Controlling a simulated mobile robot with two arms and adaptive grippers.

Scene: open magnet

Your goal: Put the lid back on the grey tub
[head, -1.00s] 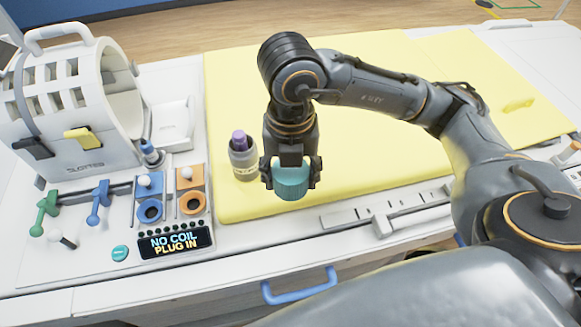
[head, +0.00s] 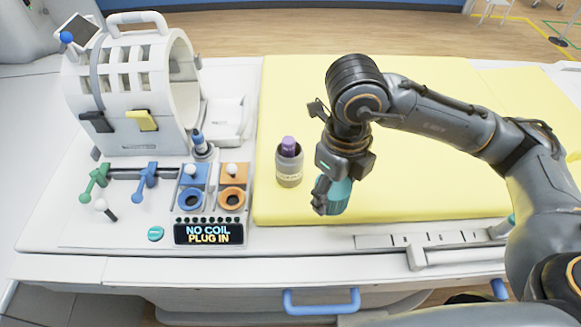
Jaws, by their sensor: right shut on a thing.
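The grey tub (head: 289,172) stands upright on the yellow pad, with a pale label on its front. A purple-topped thing (head: 289,147) sticks up out of its open mouth. My right gripper (head: 333,192) is just right of the tub and apart from it. It is shut on a teal ribbed lid (head: 339,196), which is tilted and partly hidden by the fingers. My left gripper is out of view.
The yellow pad (head: 420,165) is clear around the tub. To the left stand a white open magnet model (head: 135,95), a white tray (head: 225,120), blue and orange sockets with pegs, and a display (head: 208,234) reading "NO COIL PLUG IN". A slotted rail (head: 390,240) runs in front.

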